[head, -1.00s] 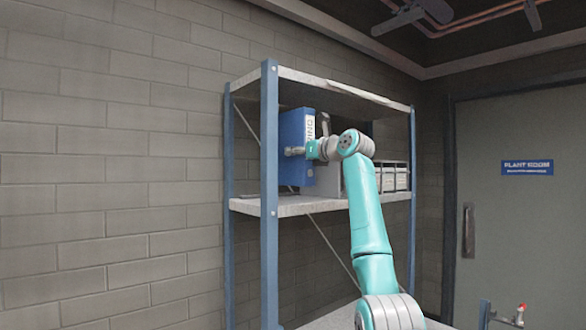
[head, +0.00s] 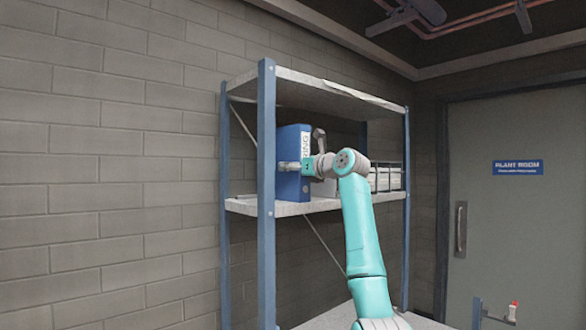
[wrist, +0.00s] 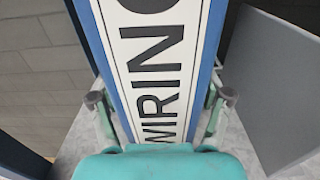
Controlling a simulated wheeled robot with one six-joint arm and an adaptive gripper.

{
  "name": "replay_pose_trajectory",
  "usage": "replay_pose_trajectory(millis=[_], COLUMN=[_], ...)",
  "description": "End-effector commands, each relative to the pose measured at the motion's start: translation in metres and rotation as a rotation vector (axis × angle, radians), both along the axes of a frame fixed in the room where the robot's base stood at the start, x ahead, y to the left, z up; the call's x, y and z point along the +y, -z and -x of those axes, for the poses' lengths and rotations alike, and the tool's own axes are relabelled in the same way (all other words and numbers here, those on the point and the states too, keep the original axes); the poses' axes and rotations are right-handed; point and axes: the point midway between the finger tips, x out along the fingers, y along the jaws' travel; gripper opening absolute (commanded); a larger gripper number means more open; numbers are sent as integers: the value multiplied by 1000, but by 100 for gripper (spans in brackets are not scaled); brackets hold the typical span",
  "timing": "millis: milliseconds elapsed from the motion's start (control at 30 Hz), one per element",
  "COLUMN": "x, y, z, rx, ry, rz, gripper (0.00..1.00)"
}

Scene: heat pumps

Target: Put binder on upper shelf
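The blue binder (head: 291,147) has a white spine label reading "WIRING". It stands upright at the left end of the upper shelf (head: 297,208), behind the front left post, with its bottom at or very near the shelf board. My gripper (head: 300,167) is at its lower spine. The board shows below the binder on both sides. Whether its bottom touches the board is hidden.
A grey panel (wrist: 275,85) stands close to the right of the binder. White boxes or folders (head: 386,179) stand farther right on the shelf. The blue front left post (head: 266,190) is close to the binder's left side, and a top board (head: 320,92) lies above.

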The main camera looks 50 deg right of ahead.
Motion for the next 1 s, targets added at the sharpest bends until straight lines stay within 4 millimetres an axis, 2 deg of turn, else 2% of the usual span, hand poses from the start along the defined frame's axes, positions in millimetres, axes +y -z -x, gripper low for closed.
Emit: replay_pose_trajectory(millis=[333, 467, 800, 1000], x=[0, 2, 16, 24], y=[-1, -1, -1, 0], z=[0, 10, 72, 102], rx=[0, -1, -1, -1], ry=[0, 1, 3, 2], rz=[0, 0, 2, 2], gripper=[86, 86, 86, 86])
